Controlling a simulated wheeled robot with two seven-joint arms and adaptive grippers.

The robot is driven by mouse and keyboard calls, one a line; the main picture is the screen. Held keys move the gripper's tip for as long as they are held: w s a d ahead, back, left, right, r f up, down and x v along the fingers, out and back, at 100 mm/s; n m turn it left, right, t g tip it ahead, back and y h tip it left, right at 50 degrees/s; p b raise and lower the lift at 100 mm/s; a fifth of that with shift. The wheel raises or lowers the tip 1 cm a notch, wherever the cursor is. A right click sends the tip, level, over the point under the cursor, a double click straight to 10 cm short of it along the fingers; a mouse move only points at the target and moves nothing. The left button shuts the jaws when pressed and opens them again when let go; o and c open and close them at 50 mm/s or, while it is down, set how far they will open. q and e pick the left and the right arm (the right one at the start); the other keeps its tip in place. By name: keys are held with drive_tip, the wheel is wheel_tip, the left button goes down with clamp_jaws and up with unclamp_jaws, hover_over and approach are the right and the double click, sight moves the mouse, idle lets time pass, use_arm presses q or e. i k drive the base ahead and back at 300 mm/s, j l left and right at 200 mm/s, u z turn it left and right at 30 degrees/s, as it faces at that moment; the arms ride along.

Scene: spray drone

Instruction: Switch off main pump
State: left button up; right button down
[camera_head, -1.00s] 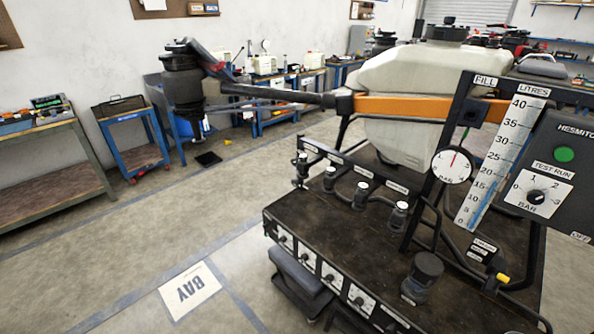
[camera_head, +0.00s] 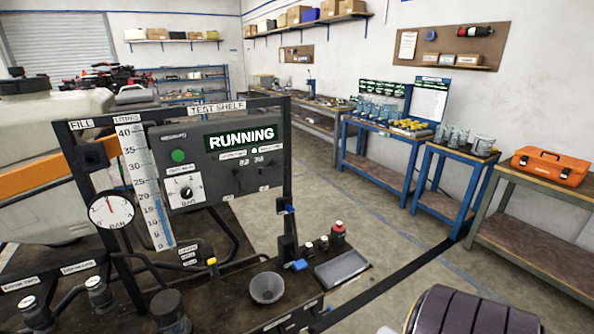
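The dark control panel (camera_head: 222,155) of the test rig stands upright left of centre in the head view, under a "TEST SHELF" sign. Its display (camera_head: 241,138) reads "RUNNING". A green button (camera_head: 178,156) and a numbered BAR dial (camera_head: 186,191) are on its left half. Two small toggle switches, a left one (camera_head: 239,181) and a right one (camera_head: 263,178), are on its right half. The small labels by them are too blurred to read, so I cannot tell which is the main pump's. Neither gripper is in view.
A round BAR gauge (camera_head: 110,209) and a litre scale (camera_head: 146,186) stand left of the panel. Blue-framed tables (camera_head: 376,140) and an orange case (camera_head: 549,167) line the right wall.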

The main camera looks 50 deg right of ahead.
sight(273, 165)
drive_tip(key=z, duration=1.3)
